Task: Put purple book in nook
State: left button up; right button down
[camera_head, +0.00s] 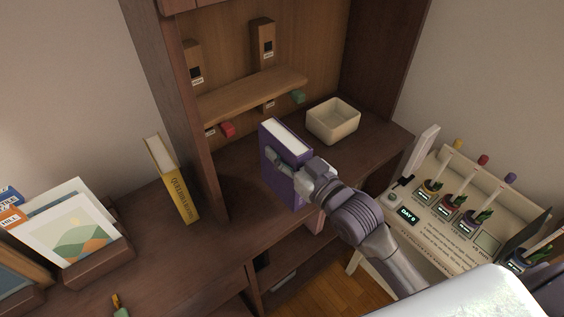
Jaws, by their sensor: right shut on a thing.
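The purple book (284,146) is upright, with its white page edges facing up. My right gripper (296,172) is shut on it, and my right arm comes in from the lower right. The book is at the front of the wooden nook (262,68), over or on the shelf surface; I cannot tell whether its bottom touches. My gripper hides part of the book's near face. My left gripper is not in view.
A cream square bowl (333,121) stands in the nook right of the book. A small wooden shelf (250,94) is on the back panel. A yellow book (174,180) leans against the left side panel. A cream plant station (455,205) stands at the right.

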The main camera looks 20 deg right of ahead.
jog(key=shift+w+a+f, duration=0.1)
jog(key=shift+w+f, duration=0.3)
jog(key=shift+w, duration=0.1)
notch_tip(320, 180, down, 4)
jog(key=shift+r, duration=0.15)
jog(key=c, duration=0.7)
grip_release()
jog(key=shift+s, duration=0.1)
jog(key=shift+o, duration=0.2)
jog(key=b+v, duration=0.1)
jog(key=v, duration=1.1)
jog(key=shift+b, duration=0.3)
